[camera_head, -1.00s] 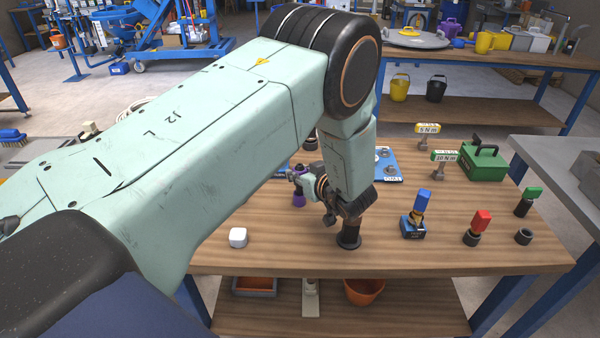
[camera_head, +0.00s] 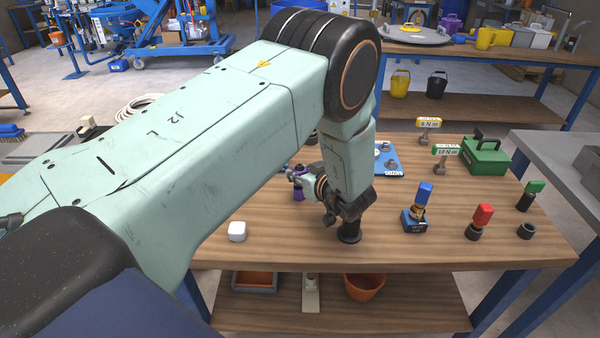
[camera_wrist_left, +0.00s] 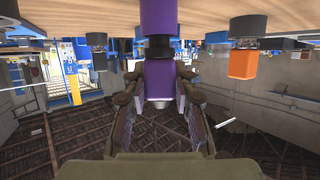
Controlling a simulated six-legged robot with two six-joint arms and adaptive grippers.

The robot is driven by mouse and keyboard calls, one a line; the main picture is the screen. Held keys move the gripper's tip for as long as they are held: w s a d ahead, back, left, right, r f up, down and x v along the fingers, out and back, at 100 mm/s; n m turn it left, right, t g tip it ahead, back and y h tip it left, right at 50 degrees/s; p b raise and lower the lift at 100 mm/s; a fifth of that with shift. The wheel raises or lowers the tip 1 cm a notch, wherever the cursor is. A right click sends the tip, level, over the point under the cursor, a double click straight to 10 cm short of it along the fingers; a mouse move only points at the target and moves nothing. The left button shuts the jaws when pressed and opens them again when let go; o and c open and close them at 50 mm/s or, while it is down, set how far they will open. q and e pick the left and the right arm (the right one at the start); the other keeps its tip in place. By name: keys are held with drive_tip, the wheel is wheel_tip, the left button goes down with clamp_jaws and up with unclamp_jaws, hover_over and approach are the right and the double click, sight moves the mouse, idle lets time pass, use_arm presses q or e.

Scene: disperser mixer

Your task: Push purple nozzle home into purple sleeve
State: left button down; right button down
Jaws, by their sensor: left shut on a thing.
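In the left wrist view, which is upside down, the sleeve (camera_wrist_left: 157,16) is at the top centre. The purple nozzle (camera_wrist_left: 159,80) lies in line with it, with a dark section (camera_wrist_left: 158,50) showing between the two purple parts. My left gripper (camera_head: 297,177) is at the sleeve's top, and in the left wrist view its fingers (camera_wrist_left: 160,92) are shut on the nozzle. How deep the nozzle sits cannot be told. My right gripper is not in view.
A blue-topped piece (camera_head: 423,193), a red one (camera_head: 482,214) and a green one (camera_head: 534,188) stand at the right. A white block (camera_head: 237,231) is near the front edge. A green case (camera_head: 484,156) sits at the back right. A black fitting (camera_head: 349,232) is below my wrist.

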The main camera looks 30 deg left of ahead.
use_arm(q)
drive_tip(key=shift+s+f+b, duration=0.1)
drive_tip(key=shift+f+b, duration=0.25)
drive_tip(key=shift+f, duration=0.25)
drive_tip(key=c, duration=1)
unclamp_jaws()
drive_tip(key=shift+d, duration=0.1)
drive_tip(key=v, duration=0.7)
drive_tip(key=shift+s+d, duration=0.1)
drive_tip(key=shift+r, duration=0.1)
drive_tip(key=shift+s+d, duration=0.1)
drive_tip(key=shift+s, duration=0.05)
